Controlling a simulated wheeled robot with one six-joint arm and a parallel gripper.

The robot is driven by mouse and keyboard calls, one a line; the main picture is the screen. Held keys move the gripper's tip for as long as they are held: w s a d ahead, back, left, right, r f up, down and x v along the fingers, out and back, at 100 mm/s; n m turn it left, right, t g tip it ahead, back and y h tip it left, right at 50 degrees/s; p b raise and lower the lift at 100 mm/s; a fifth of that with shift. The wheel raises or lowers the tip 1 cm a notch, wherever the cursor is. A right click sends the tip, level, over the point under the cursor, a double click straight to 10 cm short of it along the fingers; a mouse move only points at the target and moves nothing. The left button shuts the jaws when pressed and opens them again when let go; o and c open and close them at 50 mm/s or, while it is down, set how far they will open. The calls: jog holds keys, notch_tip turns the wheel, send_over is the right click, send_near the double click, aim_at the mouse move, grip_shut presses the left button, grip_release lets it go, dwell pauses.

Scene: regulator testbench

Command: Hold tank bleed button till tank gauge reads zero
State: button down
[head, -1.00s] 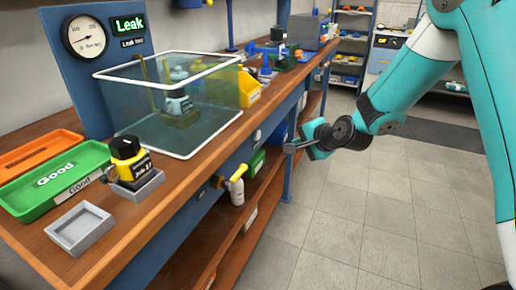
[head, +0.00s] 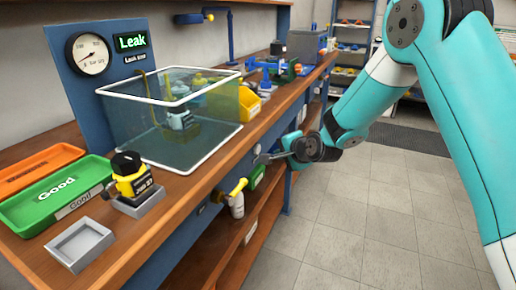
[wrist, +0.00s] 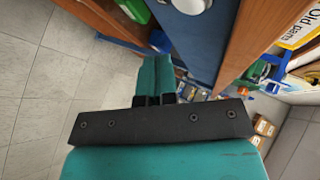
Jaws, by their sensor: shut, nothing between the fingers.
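The round white gauge (head: 90,54) with a dark needle is on the blue panel behind the water tank; its exact reading is too small to tell. A small pale round knob (head: 257,148) on the blue front of the bench may be the bleed button; I cannot read a label. It seems to show as a white round part (wrist: 192,4) at the top edge of the wrist view. My gripper (head: 264,158) is shut and empty, in front of the bench and close to the knob; contact cannot be told. Its closed fingers (wrist: 157,70) show in the wrist view.
The glass tank (head: 170,100) with a regulator in it stands on the wooden bench. Green (head: 85,205) and orange trays lie at left. The tiled floor (head: 350,235) is clear.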

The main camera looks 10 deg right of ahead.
jog(key=shift+w+a, duration=0.9)
jog(key=shift+a, duration=0.25)
dwell(1.3)
jog(key=shift+w+a, duration=0.15)
jog(key=shift+a, duration=0.2)
jog(key=shift+w+a+p, duration=0.3)
jog(key=shift+a, duration=0.1)
dwell(0.8)
jog(key=shift+s+d, duration=0.55)
jog(key=shift+d, duration=0.15)
jog(key=shift+d, duration=0.1)
jog(key=s+d, duration=0.1)
jog(key=d, duration=0.1)
jog(key=s+d, duration=0.2)
jog(key=shift+b, duration=0.35)
